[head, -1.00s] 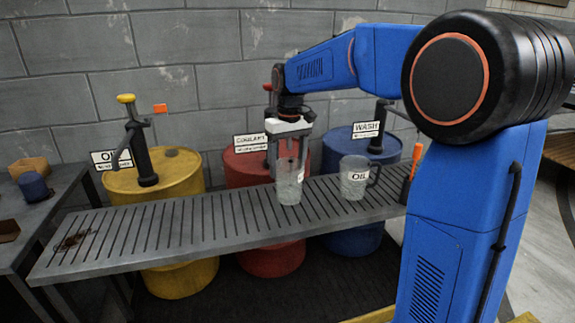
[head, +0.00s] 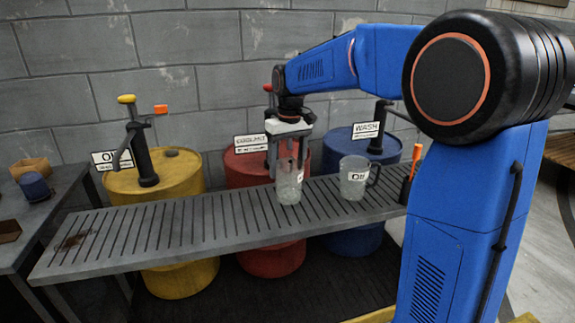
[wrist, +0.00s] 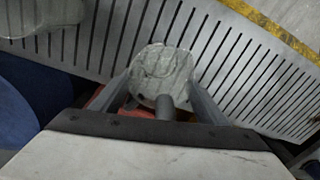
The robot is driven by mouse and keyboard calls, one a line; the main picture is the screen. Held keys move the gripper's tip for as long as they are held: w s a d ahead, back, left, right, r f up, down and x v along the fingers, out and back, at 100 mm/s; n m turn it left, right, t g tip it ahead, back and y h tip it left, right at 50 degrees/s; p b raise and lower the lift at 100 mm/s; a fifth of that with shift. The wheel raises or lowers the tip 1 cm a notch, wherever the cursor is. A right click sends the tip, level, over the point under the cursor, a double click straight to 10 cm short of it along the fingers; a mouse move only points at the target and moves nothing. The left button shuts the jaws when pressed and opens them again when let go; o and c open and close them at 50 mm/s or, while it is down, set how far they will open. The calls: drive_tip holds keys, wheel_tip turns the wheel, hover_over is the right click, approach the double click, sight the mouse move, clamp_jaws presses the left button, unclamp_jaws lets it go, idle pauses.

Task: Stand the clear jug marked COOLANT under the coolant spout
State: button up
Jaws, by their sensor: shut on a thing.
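A clear jug (head: 289,187) stands upright at the middle of the slatted shelf (head: 225,217), in front of the red drum (head: 243,172) with the COOLANT sign (head: 251,143). I cannot read a marking on this jug. My gripper (head: 287,168) points down over it and is shut on it, with a finger on either side.
A second clear jug (head: 354,185), its label seeming to read OIL, stands close to the right. The yellow drum (head: 180,180) with its pump is left; the blue drum (head: 350,137) with the WASH sign (head: 367,130) is right. The shelf's left half is clear except for a dark stain.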

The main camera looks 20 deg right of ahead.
drive_tip(key=shift+s+f, duration=0.2)
drive_tip(key=shift+f, duration=0.3)
drive_tip(key=shift+s+f, duration=0.15)
drive_tip(key=shift+f, duration=0.3)
drive_tip(key=o, duration=1.6)
drive_tip(key=shift+o, duration=0.2)
drive_tip(key=shift+r, duration=0.1)
drive_tip(key=r, duration=1.8)
drive_tip(key=shift+w+d+r, duration=0.15)
drive_tip(key=shift+w+d, duration=0.05)
drive_tip(key=shift+d, duration=0.15)
drive_tip(key=shift+r, duration=0.25)
drive_tip(key=shift+s+r, duration=0.1)
drive_tip(key=shift+s, duration=0.15)
drive_tip(key=s+d+f+m+t, duration=0.15)
drive_tip(key=s+f, duration=0.25)
drive_tip(key=s, duration=0.5)
drive_tip(key=s+d+f+t, duration=0.1)
drive_tip(key=s+d+f, duration=0.25)
drive_tip(key=s, duration=0.65)
drive_tip(key=s+d+f+m+t, duration=0.1)
drive_tip(key=s+f+t, duration=0.1)
drive_tip(key=s+f, duration=1.3)
drive_tip(key=shift+d+f+h, duration=0.3)
drive_tip(key=shift+f, duration=0.4)
